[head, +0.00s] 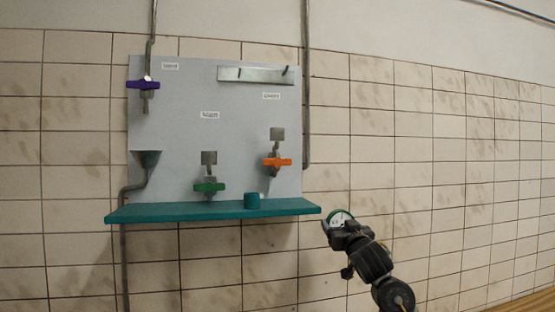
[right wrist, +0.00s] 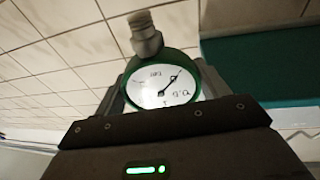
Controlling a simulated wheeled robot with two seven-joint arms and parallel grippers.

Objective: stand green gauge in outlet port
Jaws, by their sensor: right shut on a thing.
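The green gauge (head: 341,215) has a green rim and a white dial. In the right wrist view the gauge (right wrist: 160,84) shows its dial facing the camera and its grey threaded stem pointing up in the picture. My right gripper (head: 338,224) is shut on the gauge and holds it in the air, right of the teal shelf's right end. The board's labels are too small to read surely, so I cannot tell which fitting is the outlet port. My left gripper is not in view.
The teal shelf (head: 160,213) runs along the grey board's bottom. The board carries a purple valve (head: 143,85), a green valve (head: 209,187), an orange valve (head: 277,162), a funnel (head: 146,157) and a bracket with pegs (head: 252,74). The space around my right gripper looks clear.

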